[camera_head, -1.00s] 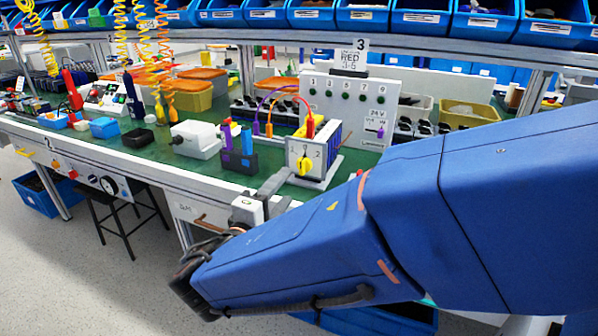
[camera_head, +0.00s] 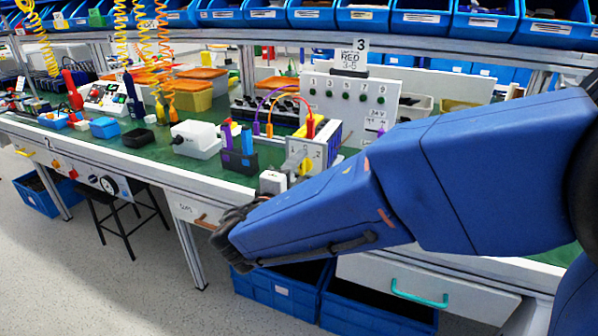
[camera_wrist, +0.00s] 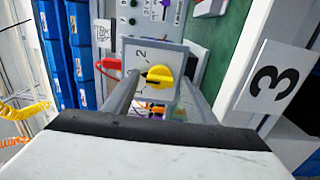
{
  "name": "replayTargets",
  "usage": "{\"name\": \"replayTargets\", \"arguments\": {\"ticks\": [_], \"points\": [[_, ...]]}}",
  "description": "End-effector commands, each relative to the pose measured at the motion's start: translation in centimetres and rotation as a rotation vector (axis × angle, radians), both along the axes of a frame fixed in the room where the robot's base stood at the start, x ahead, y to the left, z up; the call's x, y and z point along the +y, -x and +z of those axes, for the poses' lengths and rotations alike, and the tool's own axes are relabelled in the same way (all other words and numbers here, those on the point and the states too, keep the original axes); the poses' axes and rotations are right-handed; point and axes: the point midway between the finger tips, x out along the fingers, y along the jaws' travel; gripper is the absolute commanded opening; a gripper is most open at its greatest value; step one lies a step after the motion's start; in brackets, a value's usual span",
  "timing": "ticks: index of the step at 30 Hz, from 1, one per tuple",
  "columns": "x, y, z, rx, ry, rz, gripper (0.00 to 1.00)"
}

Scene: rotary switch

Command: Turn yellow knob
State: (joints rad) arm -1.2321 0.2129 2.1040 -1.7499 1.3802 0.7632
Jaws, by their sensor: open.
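The yellow knob (camera_wrist: 158,77) is on the white front face of a switch box (camera_wrist: 137,55) in the wrist view. A "2" is printed beside it, and its raised grip lies across the picture. My gripper (camera_wrist: 160,80) is open, with one finger on each side of the knob. I cannot tell whether the fingers touch it. In the head view, the switch box (camera_head: 320,150) stands on the green bench top, and my gripper (camera_head: 295,163) is in front of its face, hiding most of the knob.
A red plug (camera_wrist: 108,66) sits close to the left finger in the wrist view. A dark holder with purple and blue tools (camera_head: 239,158) stands left of the box. A white box (camera_head: 195,140) is farther left. A grey panel (camera_head: 350,105) rises behind.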

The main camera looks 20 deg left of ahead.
Motion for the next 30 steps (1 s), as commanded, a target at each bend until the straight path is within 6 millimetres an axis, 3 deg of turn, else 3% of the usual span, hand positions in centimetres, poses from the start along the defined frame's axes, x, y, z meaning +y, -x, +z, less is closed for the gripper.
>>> {"name": "replayTargets", "arguments": {"ticks": [1, 6, 17, 30], "points": [[0.0, 0.01, 0.0, 0.0, 0.0, 0.0, 0.47], [-0.01, 0.02, 0.0, 0.0, 0.0, 0.0, 0.1], [-0.02, 0.04, -0.03, 0.004, 0.05, 0.0, 0.1], [-0.03, 0.04, -0.06, 0.03, 0.371, 0.0, 0.1]]}}
